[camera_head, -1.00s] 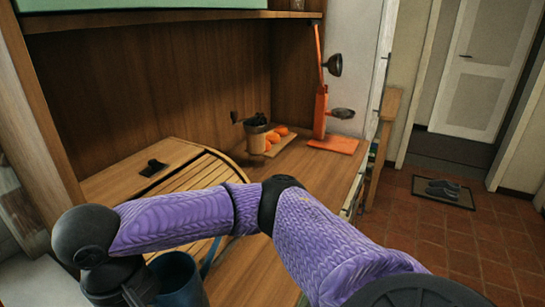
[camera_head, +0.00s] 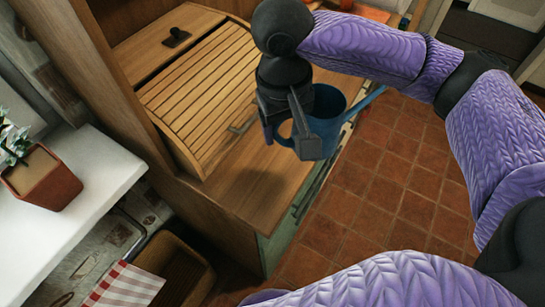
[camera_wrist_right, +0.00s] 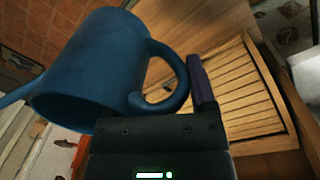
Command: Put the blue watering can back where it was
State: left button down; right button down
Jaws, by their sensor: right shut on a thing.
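The blue watering can (camera_head: 328,104) is in the grasp of my right gripper (camera_head: 291,140) at the right of the wooden counter in the head view. The gripper's dark fingers are at the can's looped handle and hide part of its body. The spout points up and to the right. In the right wrist view the can (camera_wrist_right: 95,70) fills the left side, tilted in the picture, with its handle beside the finger of the gripper (camera_wrist_right: 175,105). I cannot tell whether the can's base touches the counter. My left gripper is out of view.
A slatted wooden roll-top box (camera_head: 200,95) stands left of the can. The bare counter (camera_head: 235,190) lies in front of it, ending at a drop to the tiled floor (camera_head: 370,190). A potted plant (camera_head: 42,178) stands on a white ledge at left. A striped cloth (camera_head: 125,285) hangs below.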

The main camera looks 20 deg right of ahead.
jog(key=shift+d+r, duration=0.1)
jog(key=shift+d, duration=0.05)
jog(key=w+a+f+n+p, duration=0.3)
jog(key=w+a+n+p, duration=0.1)
jog(key=a+n+p, duration=0.35)
jog(key=shift+t, duration=0.3)
jog(key=f+b, duration=0.1)
jog(key=f, duration=0.2)
jog(key=f+b, duration=0.1)
jog(key=f, duration=0.3)
jog(key=f+b, duration=0.1)
jog(key=f, duration=0.3)
jog(key=shift+w+d+f, duration=0.1)
jog(key=shift+w+d, duration=0.05)
jog(key=shift+d, duration=0.2)
